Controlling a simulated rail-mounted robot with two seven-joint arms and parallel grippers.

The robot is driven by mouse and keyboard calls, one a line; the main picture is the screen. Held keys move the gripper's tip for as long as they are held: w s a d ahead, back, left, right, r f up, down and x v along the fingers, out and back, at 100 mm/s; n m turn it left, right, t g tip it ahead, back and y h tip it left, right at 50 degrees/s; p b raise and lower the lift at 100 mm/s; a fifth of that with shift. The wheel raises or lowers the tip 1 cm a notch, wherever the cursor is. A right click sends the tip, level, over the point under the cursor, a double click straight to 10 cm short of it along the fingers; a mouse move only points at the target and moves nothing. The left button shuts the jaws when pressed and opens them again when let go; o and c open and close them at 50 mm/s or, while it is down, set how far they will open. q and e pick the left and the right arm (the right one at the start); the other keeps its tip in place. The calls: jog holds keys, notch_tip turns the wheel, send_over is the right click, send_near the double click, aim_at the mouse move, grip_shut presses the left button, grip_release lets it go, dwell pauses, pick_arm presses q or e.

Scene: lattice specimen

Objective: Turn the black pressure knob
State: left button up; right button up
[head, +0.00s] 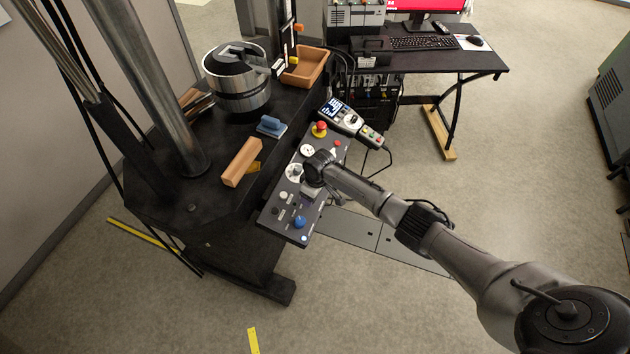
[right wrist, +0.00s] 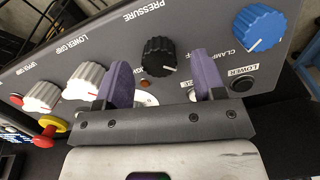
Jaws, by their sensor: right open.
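The black pressure knob (right wrist: 158,57) is ribbed and sits under the "PRESSURE" label on the grey control panel (head: 276,222), in the right wrist view. My right gripper (right wrist: 162,66) is open, its two purple fingers pointing toward the panel. In that view the knob appears in the gap between the fingers, and I see no finger touching it. How far the fingertips are from the panel is hard to tell. In the head view my right gripper (head: 311,187) is over the panel, and it and the arm largely hide the knob. My left gripper is not in view.
A blue knob (right wrist: 259,27), white knobs (right wrist: 86,80) and a red stop button (right wrist: 46,135) sit near the pressure knob. A handheld controller (head: 345,119) is beyond the panel. A wooden block (head: 241,162) and blue-handled tool (head: 271,125) lie on the black bench.

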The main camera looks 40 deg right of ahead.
notch_tip(320, 180, up, 12)
jog(key=s+d+p, duration=0.1)
jog(key=p, duration=0.1)
jog(key=shift+s, duration=0.15)
dwell(0.8)
